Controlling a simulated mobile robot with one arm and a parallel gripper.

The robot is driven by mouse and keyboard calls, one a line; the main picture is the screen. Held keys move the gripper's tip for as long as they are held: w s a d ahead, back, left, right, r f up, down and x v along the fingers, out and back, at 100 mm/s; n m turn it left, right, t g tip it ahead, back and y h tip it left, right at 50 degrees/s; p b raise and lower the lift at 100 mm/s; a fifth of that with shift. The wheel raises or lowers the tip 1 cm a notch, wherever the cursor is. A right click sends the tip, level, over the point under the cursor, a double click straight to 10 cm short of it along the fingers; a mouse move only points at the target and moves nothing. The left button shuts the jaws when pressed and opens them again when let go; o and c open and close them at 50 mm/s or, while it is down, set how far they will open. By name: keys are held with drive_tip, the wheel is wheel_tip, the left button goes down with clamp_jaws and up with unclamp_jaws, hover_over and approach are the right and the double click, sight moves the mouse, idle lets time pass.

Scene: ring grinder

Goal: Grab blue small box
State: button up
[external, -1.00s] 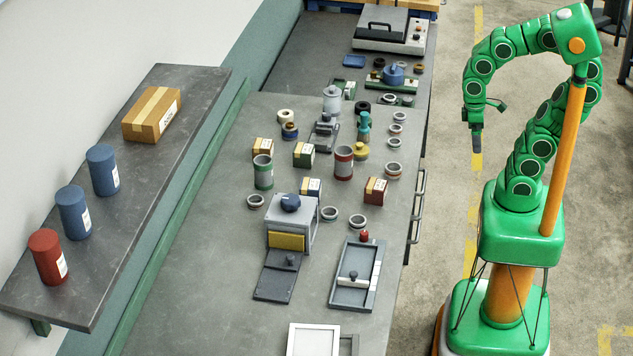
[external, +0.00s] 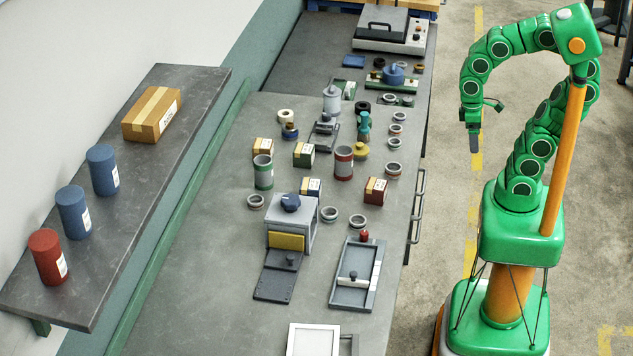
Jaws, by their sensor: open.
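The small blue box (external: 311,188) sits on the workbench, just behind the grey ring grinder. It has a white label, and its lower part is partly hidden by the grinder. My gripper (external: 474,146) hangs from my green arm above the floor, to the right of the bench and well apart from the box. It points down and is open, with nothing seen in it.
The grey grinder (external: 292,222) stands in front of the box. A red canister (external: 343,163), a green canister (external: 263,172), a red box (external: 376,190) and several rings surround it. The bench's front left is clear. A wall shelf (external: 130,185) overhangs at left.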

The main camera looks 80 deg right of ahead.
drive_tip(key=w+a+r+m+g+y, duration=0.1)
drive_tip(key=w+a+m+y, duration=0.4)
drive_tip(key=w, duration=0.8)
drive_tip(key=w+a+m+y, duration=0.3)
drive_tip(key=w+a, duration=0.4)
drive_tip(key=w, duration=0.6)
drive_tip(key=w+d+f+m+t+y, duration=0.1)
drive_tip(key=w+f+m+y, duration=0.3)
drive_tip(key=w, duration=0.8)
drive_tip(key=w+d+f+m+t+y, duration=0.15)
drive_tip(key=w+f+m, duration=0.3)
drive_tip(key=w, duration=0.75)
approach(310, 193)
drive_tip(key=shift+w+a+f+m+g, duration=0.1)
drive_tip(key=shift+a+f+m+g, duration=0.05)
drive_tip(key=shift+a+f, duration=0.4)
drive_tip(key=shift+w+a+f+m+g, duration=0.15)
drive_tip(key=shift+a+f, duration=0.25)
drive_tip(key=shift+f, duration=0.2)
drive_tip(key=shift+x, duration=3.25)
drive_tip(key=shift+f, duration=0.1)
drive_tip(key=shift+c, duration=0.2)
drive_tip(key=c, duration=1.2)
